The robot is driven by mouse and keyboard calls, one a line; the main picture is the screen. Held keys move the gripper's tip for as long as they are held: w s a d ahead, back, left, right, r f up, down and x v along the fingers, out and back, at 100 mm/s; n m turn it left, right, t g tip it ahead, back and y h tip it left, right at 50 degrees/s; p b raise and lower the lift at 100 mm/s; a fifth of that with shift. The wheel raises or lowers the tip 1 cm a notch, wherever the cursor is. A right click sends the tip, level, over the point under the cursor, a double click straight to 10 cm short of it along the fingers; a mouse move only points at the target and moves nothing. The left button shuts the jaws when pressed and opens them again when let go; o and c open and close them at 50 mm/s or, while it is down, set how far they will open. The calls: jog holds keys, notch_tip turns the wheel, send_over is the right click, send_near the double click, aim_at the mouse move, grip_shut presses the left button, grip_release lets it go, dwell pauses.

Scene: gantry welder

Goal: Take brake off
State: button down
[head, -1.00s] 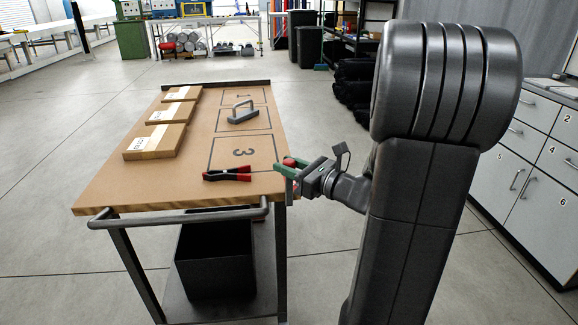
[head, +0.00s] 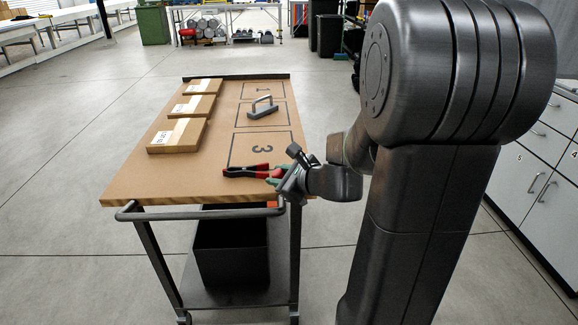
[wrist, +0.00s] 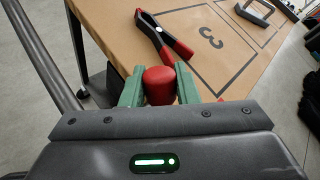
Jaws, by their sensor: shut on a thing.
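A red rounded knob (wrist: 159,85) sits between the two green fingers of my gripper (wrist: 160,90) in the wrist view. My gripper is shut on it. The knob's lower part and whatever it is fixed to are hidden by my gripper. In the head view my gripper (head: 277,178) is at the near right corner of a wooden-topped cart (head: 135,190). The cart has a grey push handle (head: 200,213) along its near end.
A red-and-black clamp (head: 246,171) lies on the cart top close to my fingers. A grey handle-shaped part (head: 262,107) lies in a marked field farther back. Several cardboard boxes (head: 178,135) line the left side. A black bin (head: 232,255) is on the lower shelf. Drawers (head: 540,190) stand at right.

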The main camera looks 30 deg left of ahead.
jog(key=shift+s+a+f+n+t+h+p, duration=0.2)
jog(key=shift+s+a+f+n+h+p, duration=0.1)
jog(key=shift+a+f+h, duration=0.2)
jog(key=shift+s+a+f+n+t+h+p, duration=0.25)
jog(key=shift+a+f+n+h, duration=0.1)
jog(key=shift+f+h, duration=0.1)
jog(key=c, duration=1.1)
grip_release()
jog(key=shift+c, duration=0.2)
jog(key=shift+r, duration=0.1)
jog(key=p+v, duration=0.3)
jog(key=v, duration=1)
jog(key=shift+d, duration=0.35)
jog(key=shift+r, duration=0.1)
